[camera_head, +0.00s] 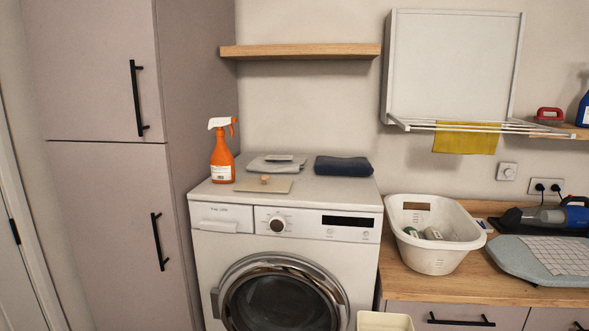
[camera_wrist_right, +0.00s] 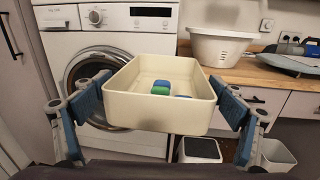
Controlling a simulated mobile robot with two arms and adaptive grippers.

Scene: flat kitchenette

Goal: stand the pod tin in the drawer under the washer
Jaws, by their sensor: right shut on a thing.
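The pod tin is an open cream rectangular box (camera_wrist_right: 155,112) holding a few blue and green pods (camera_wrist_right: 162,87). My right gripper (camera_wrist_right: 162,100) is shut on it, one blue-grey finger against each side, and holds it roughly level in front of the washer. The tin's rim also shows at the bottom edge of the head view (camera_head: 385,321). The white washer (camera_head: 233,245) has its round door shut. The drawer under the washer cannot be made out; the tin covers part of the washer's lower front in the wrist view. My left gripper is not in view.
On the washer stand an orange spray bottle (camera_head: 221,158) and folded cloths (camera_head: 342,166). A white basket (camera_head: 433,258) sits on the wooden counter to the right. A dark-topped white container (camera_wrist_right: 200,150) and a pale bin (camera_wrist_right: 276,156) stand low, right of the washer.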

